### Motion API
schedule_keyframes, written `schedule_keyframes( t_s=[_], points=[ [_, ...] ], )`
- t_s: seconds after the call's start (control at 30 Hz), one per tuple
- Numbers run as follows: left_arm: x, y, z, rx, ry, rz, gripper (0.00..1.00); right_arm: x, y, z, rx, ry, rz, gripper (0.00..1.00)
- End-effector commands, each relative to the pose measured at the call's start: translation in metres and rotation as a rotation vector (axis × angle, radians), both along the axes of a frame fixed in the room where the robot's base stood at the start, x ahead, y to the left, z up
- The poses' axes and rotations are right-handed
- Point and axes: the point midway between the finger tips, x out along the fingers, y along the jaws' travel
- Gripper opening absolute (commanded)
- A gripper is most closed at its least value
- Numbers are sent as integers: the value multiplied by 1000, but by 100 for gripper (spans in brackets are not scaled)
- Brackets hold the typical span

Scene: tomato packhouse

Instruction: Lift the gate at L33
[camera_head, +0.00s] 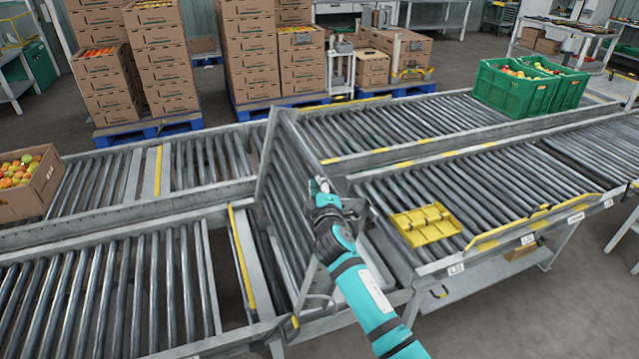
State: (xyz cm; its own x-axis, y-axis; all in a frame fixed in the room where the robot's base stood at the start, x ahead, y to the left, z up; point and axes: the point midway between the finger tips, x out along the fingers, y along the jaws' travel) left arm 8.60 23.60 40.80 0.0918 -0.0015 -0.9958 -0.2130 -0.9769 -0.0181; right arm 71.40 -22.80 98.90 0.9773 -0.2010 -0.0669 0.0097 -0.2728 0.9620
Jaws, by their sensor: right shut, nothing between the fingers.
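The gate (284,165), a framed section of grey rollers, stands tilted up out of the line of the conveyor near the middle of the view. My right gripper (321,186) is shut with nothing between its fingers. It is at the gate's right side, close to the side rail; I cannot tell whether it touches. My teal right arm comes in from the bottom and hides part of the gate's lower end and the frame there. My left gripper is not in view. Small white labels (457,269) on the front rail are too small to read surely.
A yellow plate (426,224) lies on the right rollers. Green crates of tomatoes (513,93) stand on the far right conveyor. A carton of tomatoes (44,198) sits at the left. Stacked cartons (250,50) stand behind on blue pallets. The near left rollers (110,290) are clear.

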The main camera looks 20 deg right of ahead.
Motion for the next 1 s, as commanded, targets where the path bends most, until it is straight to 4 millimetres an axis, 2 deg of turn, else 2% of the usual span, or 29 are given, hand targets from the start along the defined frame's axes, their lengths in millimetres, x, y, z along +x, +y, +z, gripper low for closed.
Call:
schedule_keyframes(
  t_s=[0.27, 0.37, 0.53, 0.67, 1.0],
  points=[
    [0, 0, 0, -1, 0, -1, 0, 0, -2, -2, 2, 3, -2, 0],
    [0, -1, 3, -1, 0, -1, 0, 0, -15, -5, 25, 6, -4, 0],
    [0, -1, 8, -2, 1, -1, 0, 1, -51, -16, 105, 10, -7, 0],
    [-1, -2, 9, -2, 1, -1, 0, 2, -66, -23, 148, 8, -4, 0],
    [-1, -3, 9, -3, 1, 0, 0, 2, -67, -23, 161, 5, 0, 0]
  ],
)
